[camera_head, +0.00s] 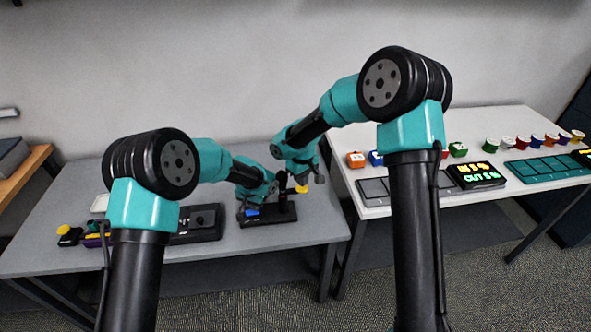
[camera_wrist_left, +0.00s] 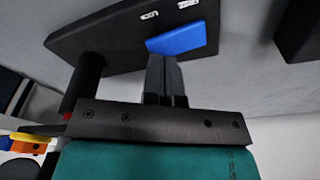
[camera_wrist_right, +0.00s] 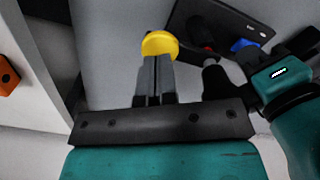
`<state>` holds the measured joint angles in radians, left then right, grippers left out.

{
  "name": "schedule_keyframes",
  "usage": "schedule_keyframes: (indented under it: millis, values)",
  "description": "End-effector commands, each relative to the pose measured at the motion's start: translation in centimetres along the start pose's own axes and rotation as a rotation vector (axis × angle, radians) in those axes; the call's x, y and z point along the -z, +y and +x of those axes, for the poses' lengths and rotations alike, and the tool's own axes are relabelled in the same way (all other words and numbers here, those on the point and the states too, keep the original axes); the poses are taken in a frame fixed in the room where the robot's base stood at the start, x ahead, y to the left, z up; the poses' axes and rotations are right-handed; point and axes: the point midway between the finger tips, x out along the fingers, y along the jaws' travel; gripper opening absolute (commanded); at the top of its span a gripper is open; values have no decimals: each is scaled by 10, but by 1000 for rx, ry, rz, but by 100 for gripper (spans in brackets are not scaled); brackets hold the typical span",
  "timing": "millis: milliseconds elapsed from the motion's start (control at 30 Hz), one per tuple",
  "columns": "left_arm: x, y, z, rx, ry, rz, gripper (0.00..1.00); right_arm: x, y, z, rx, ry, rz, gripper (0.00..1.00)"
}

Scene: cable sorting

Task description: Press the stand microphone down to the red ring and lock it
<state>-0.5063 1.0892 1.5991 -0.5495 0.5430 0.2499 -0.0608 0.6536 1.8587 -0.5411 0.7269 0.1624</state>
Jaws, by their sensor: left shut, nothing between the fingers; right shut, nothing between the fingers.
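The black microphone stand (camera_head: 283,188) is upright on a black base (camera_head: 268,219) on the grey table. In the left wrist view the post (camera_wrist_left: 84,78) shows a bit of red ring (camera_wrist_left: 68,116) at its lower edge in the picture. A blue pad (camera_wrist_left: 180,38) is on the base, by two small white labels too blurred to read. My left gripper (camera_wrist_left: 163,60) is shut and empty, its tips at the blue pad; contact is unclear. My right gripper (camera_wrist_right: 157,60) is shut and empty to the right of the stand in the head view, in front of a yellow round thing (camera_wrist_right: 160,43).
A black device (camera_head: 198,223) lies left of the stand, with a yellow-topped item (camera_head: 68,234) further left. A white table (camera_head: 480,205) stands to the right with colored blocks (camera_head: 356,159), spools, trays and a lit sign (camera_head: 475,175). A gap separates the tables.

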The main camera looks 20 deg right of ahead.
Motion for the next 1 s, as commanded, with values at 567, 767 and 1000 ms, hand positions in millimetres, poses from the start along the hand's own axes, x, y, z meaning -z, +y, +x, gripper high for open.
schedule_keyframes:
  millis: [567, 767, 1000]
  values:
    - [-1, 0, 7, 0, 0, 0, 0, 0, 0, 1, 0, -1, 0, 0]
    - [-2, 0, 9, 0, -1, 0, 0, 0, 0, 1, 0, -1, 0, 0]
    - [-2, 0, 12, 0, -1, 0, 0, 0, 0, 1, 0, -1, 0, 0]
